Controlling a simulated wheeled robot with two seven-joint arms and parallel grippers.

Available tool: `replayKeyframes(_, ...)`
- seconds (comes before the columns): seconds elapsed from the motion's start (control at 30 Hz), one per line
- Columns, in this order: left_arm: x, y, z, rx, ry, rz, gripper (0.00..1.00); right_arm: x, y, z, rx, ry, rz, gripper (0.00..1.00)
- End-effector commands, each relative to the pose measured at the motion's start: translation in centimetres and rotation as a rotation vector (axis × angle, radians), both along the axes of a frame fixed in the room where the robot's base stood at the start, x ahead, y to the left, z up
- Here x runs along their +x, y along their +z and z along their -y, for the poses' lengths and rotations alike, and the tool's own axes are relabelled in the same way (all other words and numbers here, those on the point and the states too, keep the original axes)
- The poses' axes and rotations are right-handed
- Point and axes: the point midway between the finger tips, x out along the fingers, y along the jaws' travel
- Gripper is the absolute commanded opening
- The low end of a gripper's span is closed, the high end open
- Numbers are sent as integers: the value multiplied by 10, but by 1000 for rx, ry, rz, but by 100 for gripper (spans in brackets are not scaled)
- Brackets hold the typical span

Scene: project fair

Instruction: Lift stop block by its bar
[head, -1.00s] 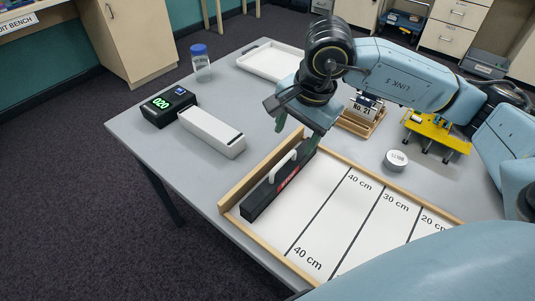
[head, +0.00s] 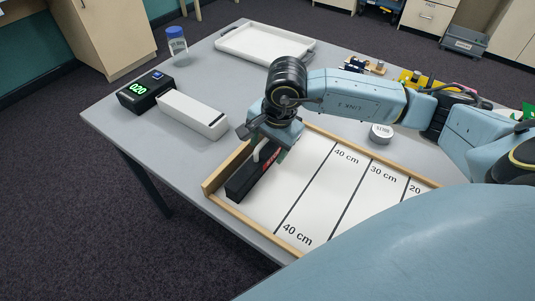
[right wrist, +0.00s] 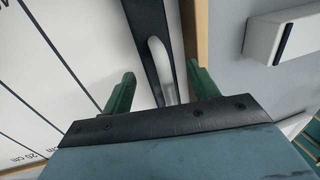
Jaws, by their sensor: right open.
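The stop block (head: 239,185) is a long black block with red marking and a white bar on top. It lies along the left end of the white marked board (head: 325,190), inside the wooden rim. My right gripper (head: 272,152) is over the block and hides much of its far part. In the right wrist view the open green fingers (right wrist: 160,92) stand on either side of the white bar (right wrist: 160,65), with gaps on both sides. The black block (right wrist: 149,25) runs up behind the bar. My left gripper is not in view.
A white box (head: 192,114) and a black display reading 020 (head: 143,94) stand left of the board. A blue-capped jar (head: 177,44), a white tray (head: 262,46) and a round tin (head: 381,134) are also on the grey table. A wooden rim (head: 255,226) borders the board.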

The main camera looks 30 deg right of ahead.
Motion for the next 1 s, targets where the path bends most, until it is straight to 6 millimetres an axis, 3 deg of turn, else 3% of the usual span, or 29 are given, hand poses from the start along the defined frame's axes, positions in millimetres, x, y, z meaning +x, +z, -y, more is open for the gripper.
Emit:
replayKeyframes(0.23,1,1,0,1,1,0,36,1,-2,0,0,0,1,60)
replayKeyframes(0.63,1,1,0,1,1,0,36,0,-1,0,-1,0,0,8)
replayKeyframes(0.87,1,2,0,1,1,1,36,1,1,0,1,0,4,8)
replayKeyframes(1.0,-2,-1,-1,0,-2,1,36,2,15,0,0,-2,7,0)
